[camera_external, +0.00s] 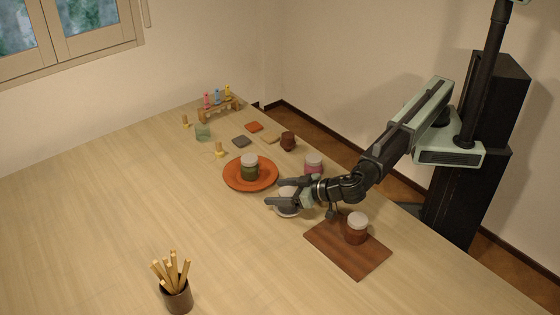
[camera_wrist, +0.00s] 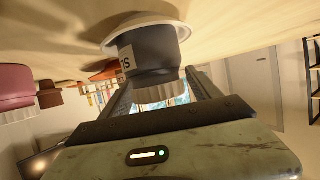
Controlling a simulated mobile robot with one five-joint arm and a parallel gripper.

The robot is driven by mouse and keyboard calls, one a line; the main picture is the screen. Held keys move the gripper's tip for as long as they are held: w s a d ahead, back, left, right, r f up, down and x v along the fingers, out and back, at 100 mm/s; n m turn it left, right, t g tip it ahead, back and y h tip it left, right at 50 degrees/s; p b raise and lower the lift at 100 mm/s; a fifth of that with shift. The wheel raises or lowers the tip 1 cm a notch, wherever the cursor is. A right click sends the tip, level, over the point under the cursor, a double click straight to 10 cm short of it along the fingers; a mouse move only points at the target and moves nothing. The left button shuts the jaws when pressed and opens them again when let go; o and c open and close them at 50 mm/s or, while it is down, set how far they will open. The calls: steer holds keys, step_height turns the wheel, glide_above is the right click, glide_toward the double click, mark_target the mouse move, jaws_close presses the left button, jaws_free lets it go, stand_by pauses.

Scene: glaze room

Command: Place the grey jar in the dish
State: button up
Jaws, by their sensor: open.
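The grey jar (camera_wrist: 152,58), dark grey with a pale label and a ribbed light lid, appears upside down in the wrist view. It seems to stand in a small white dish (camera_wrist: 118,33), whose rim shows around its base. In the external view my arm partly covers them; the jar's pale lid (camera_external: 287,190) and the white dish (camera_external: 290,212) show by the jaws. My gripper (camera_external: 276,192) is open, with one finger on either side of the jar. Contact between fingers and jar cannot be made out.
An orange plate (camera_external: 232,181) holds a green jar (camera_external: 249,171) close by. A pink jar (camera_external: 313,162) and a dark red cup (camera_external: 288,141) stand behind. A brown jar (camera_external: 356,232) stands on a wooden board (camera_external: 343,260). A stick cup (camera_external: 177,298) is in front. The left table is clear.

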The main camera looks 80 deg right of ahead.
steer(key=p+v, duration=0.1)
steer(key=v, duration=0.1)
steer(key=r+p+v, duration=0.1)
steer(key=v, duration=0.1)
steer(key=p+v, duration=0.1)
steer(key=v, duration=0.1)
steer(key=shift+w+r, duration=0.2)
step_height(320, 180, up, 6)
steer(key=p, duration=0.6)
steer(key=shift+w+d+r, duration=0.1)
steer(key=shift+w+d, duration=0.05)
steer(key=shift+w, duration=0.05)
